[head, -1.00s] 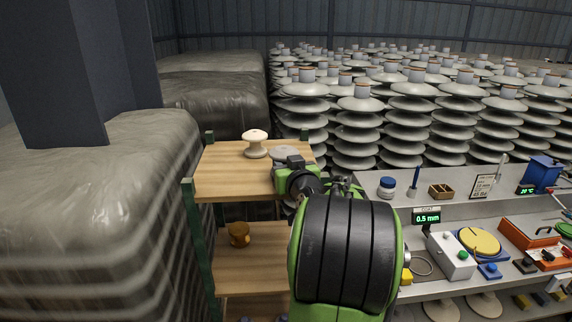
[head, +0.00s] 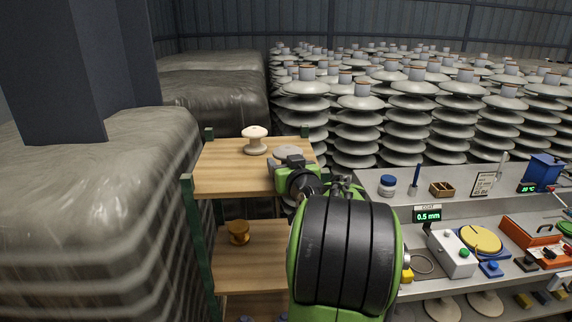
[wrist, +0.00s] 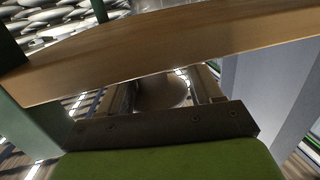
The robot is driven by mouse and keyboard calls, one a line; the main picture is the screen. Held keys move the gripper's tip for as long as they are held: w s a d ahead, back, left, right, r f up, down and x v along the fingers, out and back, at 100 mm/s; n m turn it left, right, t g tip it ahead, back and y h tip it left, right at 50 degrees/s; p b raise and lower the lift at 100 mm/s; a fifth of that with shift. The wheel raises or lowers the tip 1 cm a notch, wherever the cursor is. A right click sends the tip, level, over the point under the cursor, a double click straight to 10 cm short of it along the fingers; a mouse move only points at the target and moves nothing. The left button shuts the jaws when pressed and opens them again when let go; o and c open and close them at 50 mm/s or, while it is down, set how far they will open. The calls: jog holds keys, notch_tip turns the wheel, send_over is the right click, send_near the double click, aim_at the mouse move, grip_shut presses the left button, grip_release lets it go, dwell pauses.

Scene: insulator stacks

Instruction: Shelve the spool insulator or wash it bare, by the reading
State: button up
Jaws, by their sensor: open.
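A white spool-shaped insulator (head: 255,140) stands upright on the top board of the wooden shelf rack (head: 230,178). A brown spool-shaped piece (head: 238,233) sits on the board below. The gauge display (head: 427,216) on the bench reads 0.5 mm under the word COAT. My wrist is at the rack's right side in the head view, and my fingers are hidden there. In the wrist view my gripper (wrist: 162,88) is open, just past a wooden board edge (wrist: 150,55). A dull rounded shape (wrist: 160,94) shows between the fingers; I cannot tell what it is or whether they touch it.
A grey disc (head: 288,152) lies on the top board by my wrist. The bench (head: 455,205) at right holds a blue-lidded jar (head: 388,185), a box with a green button (head: 452,255) and a yellow round pad (head: 480,241). Insulator stacks (head: 362,125) fill the back. Wrapped bales (head: 90,190) stand left.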

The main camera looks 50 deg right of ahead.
jog(key=b+v, duration=0.3)
jog(key=v, duration=1.2)
jog(key=shift+s+a, duration=0.25)
jog(key=shift+s, duration=0.05)
jog(key=shift+w+a, duration=0.1)
